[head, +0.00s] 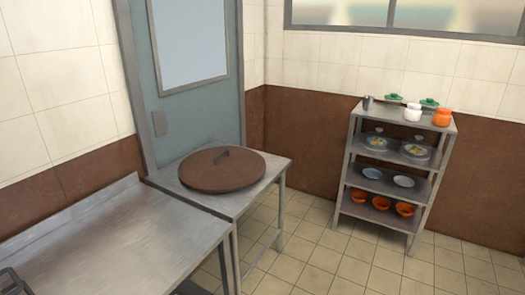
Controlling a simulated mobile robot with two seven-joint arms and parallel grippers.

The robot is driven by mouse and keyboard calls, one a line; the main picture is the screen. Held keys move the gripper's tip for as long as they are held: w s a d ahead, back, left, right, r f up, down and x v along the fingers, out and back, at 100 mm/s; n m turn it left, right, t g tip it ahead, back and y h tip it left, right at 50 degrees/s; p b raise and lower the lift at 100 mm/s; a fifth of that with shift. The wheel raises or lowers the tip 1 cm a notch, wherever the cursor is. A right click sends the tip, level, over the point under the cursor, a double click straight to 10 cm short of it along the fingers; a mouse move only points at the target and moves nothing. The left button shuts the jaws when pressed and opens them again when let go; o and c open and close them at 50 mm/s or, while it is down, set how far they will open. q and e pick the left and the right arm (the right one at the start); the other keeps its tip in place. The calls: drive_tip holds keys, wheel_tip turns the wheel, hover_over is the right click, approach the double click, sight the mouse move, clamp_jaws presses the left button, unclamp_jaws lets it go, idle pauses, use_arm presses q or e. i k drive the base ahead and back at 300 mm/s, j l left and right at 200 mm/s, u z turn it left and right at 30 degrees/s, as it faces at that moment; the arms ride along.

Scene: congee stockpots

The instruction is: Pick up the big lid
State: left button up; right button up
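Nothing touches the lid from above. Neither of my grippers can be made out in the head view.
A long steel counter (110,240) adjoins the small table at the lower left. A metal shelf rack (388,184) with bowls, plates and jars stands at the right wall. The blue-grey door (195,112) is behind the table. Tiled floor (325,258) lies clear between table and rack.

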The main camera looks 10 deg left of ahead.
sight(218, 170)
drive_tip(key=i+l+z, duration=0.1)
drive_tip(key=i+z, duration=0.3)
drive_tip(key=i, duration=0.2)
drive_tip(key=i+z, duration=0.35)
drive_tip(key=i, duration=0.25)
drive_tip(key=i+l+u, duration=0.1)
drive_tip(key=i+u, duration=0.2)
drive_tip(key=i, duration=0.25)
drive_tip(key=i+l+u, duration=0.25)
drive_tip(key=i, duration=0.35)
drive_tip(key=i+u, duration=0.2)
drive_tip(key=u, duration=0.3)
drive_tip(key=i+l+u, duration=0.15)
drive_tip(key=u, duration=0.35)
drive_tip(key=i+l+u, duration=0.1)
drive_tip(key=l+u, duration=0.15)
drive_tip(key=u, duration=0.2)
drive_tip(key=i+l+u, duration=0.15)
drive_tip(key=u, duration=0.35)
drive_tip(key=l+u, duration=0.35)
drive_tip(key=u, duration=0.15)
